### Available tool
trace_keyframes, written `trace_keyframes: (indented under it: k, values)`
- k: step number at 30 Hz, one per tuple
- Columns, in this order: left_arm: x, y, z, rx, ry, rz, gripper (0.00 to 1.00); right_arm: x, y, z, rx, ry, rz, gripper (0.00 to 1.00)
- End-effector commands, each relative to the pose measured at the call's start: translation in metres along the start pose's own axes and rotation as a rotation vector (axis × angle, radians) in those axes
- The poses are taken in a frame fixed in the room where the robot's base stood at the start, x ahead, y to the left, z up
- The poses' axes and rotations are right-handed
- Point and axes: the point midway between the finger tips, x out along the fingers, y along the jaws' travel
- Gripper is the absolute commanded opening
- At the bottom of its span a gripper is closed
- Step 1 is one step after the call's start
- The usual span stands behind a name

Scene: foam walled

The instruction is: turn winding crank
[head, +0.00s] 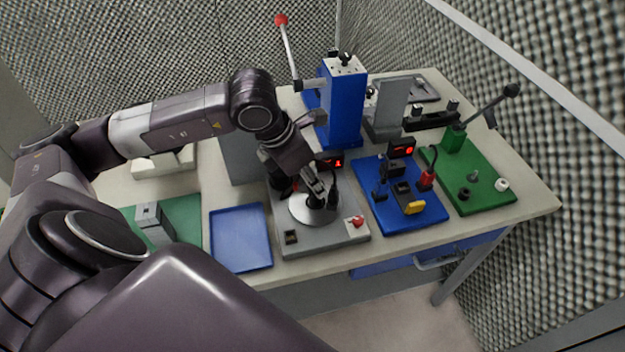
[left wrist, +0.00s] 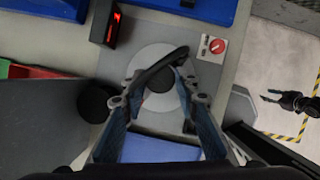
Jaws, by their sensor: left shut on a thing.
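The winding crank is a dark bar (left wrist: 160,66) over a round grey disc (head: 300,212) on a grey base plate (head: 335,243). The disc also shows in the left wrist view (left wrist: 150,108). My left gripper (head: 318,196) reaches down from above over the disc. In the left wrist view its two blue fingers (left wrist: 160,88) stand on either side of the crank, shut on it. The exact contact is partly hidden. What looks like my right gripper (left wrist: 285,100) hangs above the floor at the right of the left wrist view, small and unclear.
A red knob (head: 357,221) sits on the plate's front right, and a red display (left wrist: 113,25) at its back. A blue tray (head: 241,238) lies left. A blue fixture (head: 400,212) and a green fixture (head: 485,195) lie right. A tall blue lever press (head: 343,105) stands behind.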

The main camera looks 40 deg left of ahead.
Motion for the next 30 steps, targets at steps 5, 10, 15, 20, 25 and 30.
trace_keyframes:
  k: [5,10,15,20,25,30]
  values:
    - [0.002,0.001,-0.001,0.045,0.0,-0.018,0.04,0.009,-0.002,0.001,0.001,0.0,-0.002,0.36]
    - [0.002,0.002,0.0,0.113,-0.002,-0.046,0.04,0.018,-0.002,0.002,0.001,0.0,-0.002,0.36]
    - [0.002,0.003,0.0,0.192,-0.002,-0.078,0.04,0.027,-0.002,0.003,0.0,0.0,-0.002,0.36]
    - [0.002,0.004,0.0,0.266,-0.001,-0.108,0.04,0.034,-0.002,0.003,0.0,-0.001,-0.002,0.36]
    - [0.001,0.004,0.001,0.339,-0.002,-0.14,0.04,0.04,-0.002,0.004,0.0,0.0,-0.002,0.36]
    - [0.001,0.004,0.001,0.401,-0.002,-0.165,0.04,0.043,-0.002,0.004,0.0,0.0,-0.002,0.36]
